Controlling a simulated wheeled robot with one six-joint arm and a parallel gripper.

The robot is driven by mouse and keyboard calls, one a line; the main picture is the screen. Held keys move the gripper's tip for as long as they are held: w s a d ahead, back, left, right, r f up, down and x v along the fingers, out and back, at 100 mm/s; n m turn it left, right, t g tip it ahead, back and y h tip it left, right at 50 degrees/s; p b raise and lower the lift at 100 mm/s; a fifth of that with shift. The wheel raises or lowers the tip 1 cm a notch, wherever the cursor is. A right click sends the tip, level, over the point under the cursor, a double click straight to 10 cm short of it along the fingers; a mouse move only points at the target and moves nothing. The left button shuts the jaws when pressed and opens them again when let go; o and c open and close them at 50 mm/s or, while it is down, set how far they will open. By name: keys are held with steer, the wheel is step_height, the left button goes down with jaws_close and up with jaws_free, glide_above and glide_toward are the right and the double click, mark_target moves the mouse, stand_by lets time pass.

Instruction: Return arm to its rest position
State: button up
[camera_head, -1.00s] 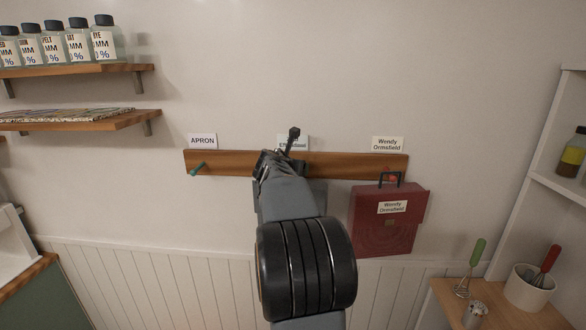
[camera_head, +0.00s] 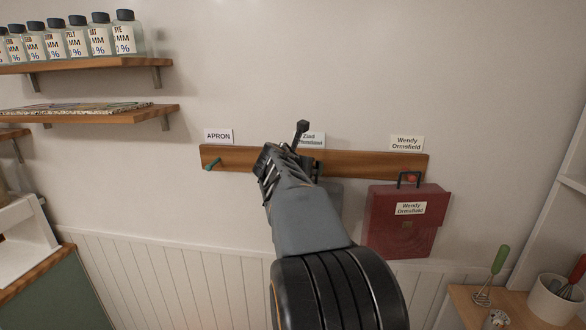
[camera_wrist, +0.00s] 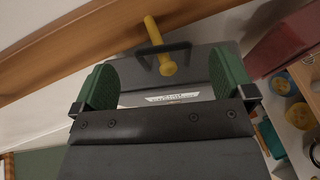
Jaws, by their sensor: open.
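My gripper (camera_wrist: 165,88) is open in the wrist view, its two green pads spread apart. Between and beyond them a grey case (camera_wrist: 195,58) hangs by its dark handle at a yellow peg (camera_wrist: 160,50) on the wooden rail. I cannot tell whether the pads touch the case. In the head view my arm reaches up to the middle of the rail (camera_head: 370,164). It covers most of the grey case (camera_head: 330,200) and part of the middle name label (camera_head: 311,139). My fingertips are hard to make out there.
A red case (camera_head: 405,235) hangs on the right peg under a "Wendy Ormsfield" label. The left peg (camera_head: 212,164), under "APRON", is empty. Shelves with several bottles (camera_head: 78,40) are at upper left. A counter with a whisk (camera_head: 492,275) and a utensil pot (camera_head: 552,300) is at lower right.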

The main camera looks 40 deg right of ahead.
steer(key=b+v, duration=0.1)
steer(key=v, duration=0.6)
steer(key=shift+s+r, duration=0.15)
steer(key=shift+r, duration=0.15)
steer(key=shift+a, duration=0.1)
steer(key=s+a+f+m+g+y, duration=0.15)
steer(key=a+f+m+y, duration=0.55)
steer(key=f+m, duration=0.8)
steer(key=s+a+f+m+y+b, duration=0.1)
steer(key=s+a+f+m, duration=0.3)
steer(key=a, duration=0.6)
steer(key=s+a+f+m+y, duration=0.4)
steer(key=s+a+f, duration=0.1)
steer(key=a, duration=0.6)
steer(key=shift+f+t+b, duration=0.35)
steer(key=shift+f, duration=0.2)
steer(key=shift+d, duration=0.1)
steer(key=shift+c, duration=0.3)
